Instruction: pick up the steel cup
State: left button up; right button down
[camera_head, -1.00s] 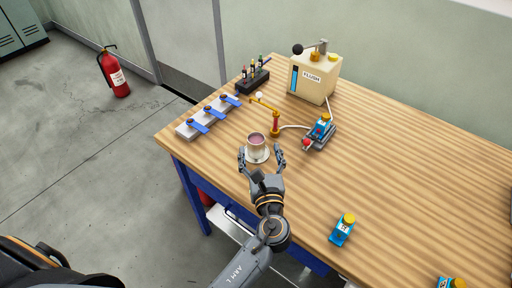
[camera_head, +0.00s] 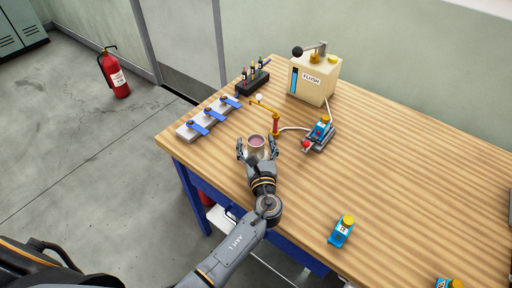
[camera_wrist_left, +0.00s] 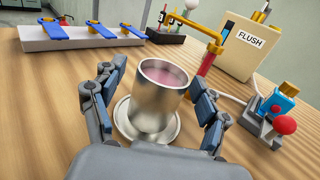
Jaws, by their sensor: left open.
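The steel cup (camera_head: 257,142) stands upright near the table's left front part, with pinkish content inside. In the left wrist view the steel cup (camera_wrist_left: 158,98) stands on a round metal saucer (camera_wrist_left: 125,129). My left gripper (camera_head: 257,150) is open, with its fingers on either side of the cup. In the left wrist view the left gripper's fingers (camera_wrist_left: 158,105) flank the cup, with a gap showing on each side. The saucer is mostly hidden in the head view. My right gripper is not seen.
A white tray with blue clamps (camera_head: 207,118) lies left. A blue device with a red knob (camera_head: 319,133) and the FLUSH box (camera_head: 314,80) stand to the right and behind.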

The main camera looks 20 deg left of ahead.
pick_arm(q)
jog(key=c, duration=1.3)
jog(key=shift+c, duration=0.2)
